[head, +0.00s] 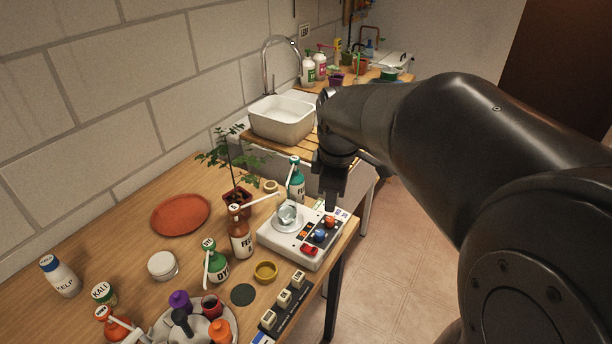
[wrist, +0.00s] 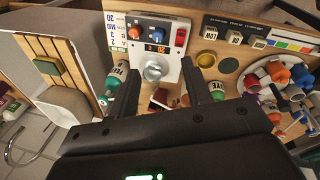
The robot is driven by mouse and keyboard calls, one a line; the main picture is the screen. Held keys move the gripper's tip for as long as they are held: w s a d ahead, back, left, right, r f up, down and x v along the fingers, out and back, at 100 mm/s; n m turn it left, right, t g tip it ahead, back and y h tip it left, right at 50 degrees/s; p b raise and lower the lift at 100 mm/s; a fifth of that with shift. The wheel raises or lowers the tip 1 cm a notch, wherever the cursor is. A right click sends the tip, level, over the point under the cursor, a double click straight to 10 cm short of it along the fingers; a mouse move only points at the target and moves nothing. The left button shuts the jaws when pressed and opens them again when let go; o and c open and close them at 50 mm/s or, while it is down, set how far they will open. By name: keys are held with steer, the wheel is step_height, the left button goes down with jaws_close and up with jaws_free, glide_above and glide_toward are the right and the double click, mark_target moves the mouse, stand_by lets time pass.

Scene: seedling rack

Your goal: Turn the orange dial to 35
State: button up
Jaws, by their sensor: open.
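The orange dial (head: 330,221) is on the top panel of a white device (head: 270,238) near the table's right edge. It also shows in the wrist view (wrist: 135,32), left of a blue dial (wrist: 157,33). A small lit display (wrist: 158,48) lies beside the dials; its digits are too small to read surely. My gripper (head: 333,207) is above the device, close to the orange dial in the head view. In the wrist view my gripper (wrist: 151,66) has its two fingers wide apart with nothing held. The fingertips are apart from the dial there.
A glass vessel (head: 288,214) sits on the device's round plate. A red switch (head: 309,250) is by the blue dial.

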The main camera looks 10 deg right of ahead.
mark_target(330, 218)
steer(key=w+d+f+n+g, duration=0.2)
steer(key=w+d+f+n, duration=0.2)
steer(key=w+f+n, duration=0.5)
steer(key=f, duration=0.9)
steer(key=shift+w+a+f, duration=0.2)
steer(key=shift+w, duration=0.2)
jaws_close()
steer(key=shift+m, duration=0.3)
